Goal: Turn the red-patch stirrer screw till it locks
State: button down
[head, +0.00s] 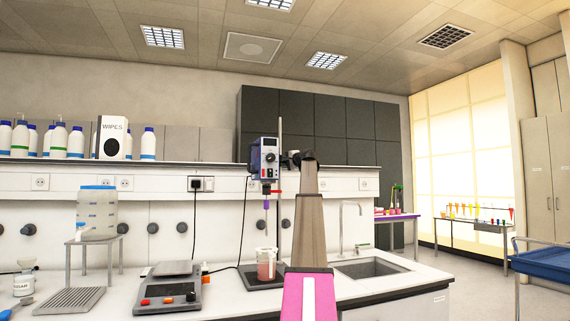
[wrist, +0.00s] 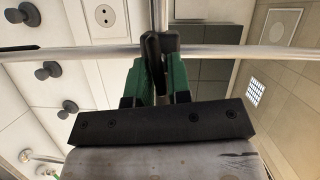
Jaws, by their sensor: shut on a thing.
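The stirrer (head: 264,158) is a blue-grey motor box with a red patch on its front, held on an upright metal rod (head: 280,140). My gripper (head: 294,158) reaches the clamp area beside the box, right of the rod; my arm partly hides this spot. In the wrist view my green, black-tipped fingers (wrist: 163,68) are shut on a small dark part at the rods, the stirrer screw. The screw itself is mostly hidden between the fingertips, and I cannot tell its turn or whether it is locked.
Below the stirrer, a beaker with reddish liquid (head: 267,266) stands on the stand's base. A balance (head: 168,290) is to its left and a sink (head: 370,268) to its right. A horizontal rod (wrist: 80,53) crosses the wrist view close to my fingers.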

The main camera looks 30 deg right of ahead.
jog(key=shift+f+m+t, duration=0.15)
jog(key=shift+m+t, duration=0.15)
jog(key=shift+m, duration=0.4)
jog(key=c, duration=1.1)
grip_release()
jog(key=shift+s, duration=0.15)
jog(key=s+d, duration=0.1)
jog(key=s, duration=0.9)
jog(key=shift+s+d, duration=0.2)
jog(key=shift+d, duration=0.2)
